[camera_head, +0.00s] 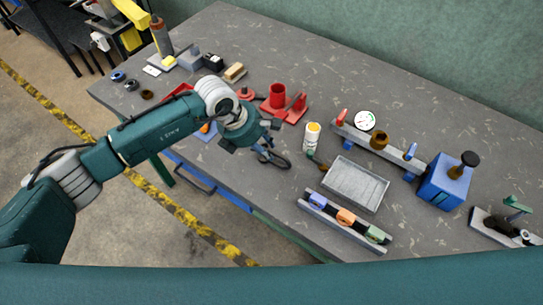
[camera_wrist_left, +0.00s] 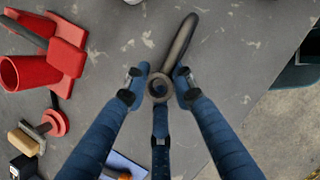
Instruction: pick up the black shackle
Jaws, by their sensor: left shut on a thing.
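The black shackle (camera_head: 280,163) shows beyond the fingertips of my left gripper (camera_head: 265,151) in the head view, over the table near its front edge. In the left wrist view the dark shackle (camera_wrist_left: 183,40) has a round eye between the tips of my left gripper (camera_wrist_left: 160,84), and its curved bar runs up and to the right. The fingers are closed around the eye end. Whether the shackle touches the tabletop or is slightly above it I cannot tell. My right gripper is not in view.
A yellow-labelled white bottle (camera_head: 312,136) and a grey tray (camera_head: 355,184) stand right of the gripper. A red fixture (camera_head: 285,103) stands behind it. A rack with coloured pieces (camera_head: 345,218) lies along the front edge. Bare tabletop lies around the shackle.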

